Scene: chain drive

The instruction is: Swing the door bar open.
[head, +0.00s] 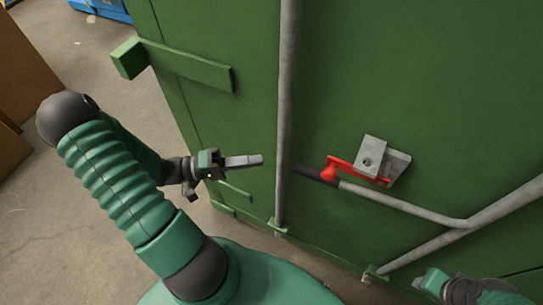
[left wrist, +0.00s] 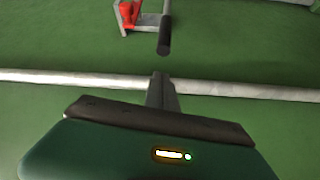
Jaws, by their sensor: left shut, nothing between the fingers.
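The door bar shows in the head view as a grey handle rod (head: 400,205) with a dark grip (head: 316,174) at its left end, joined to a slanting grey bar (head: 505,208). A red latch (head: 345,168) with a grey bracket (head: 372,155) sits at the handle on the green door (head: 430,80). My left gripper (head: 262,160) is shut and empty, left of the dark grip and apart from it. In the left wrist view its fingers (left wrist: 162,78) point toward the dark grip (left wrist: 164,38). My right gripper (head: 420,280) shows partly at the bottom right; its fingers are unclear.
A vertical grey pole (head: 285,100) runs down the door between my left gripper and the grip. A green hinge-like block (head: 185,66) juts out at the upper left. Concrete floor (head: 90,200) is open at left, with brown boxes (head: 22,80) at the edge.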

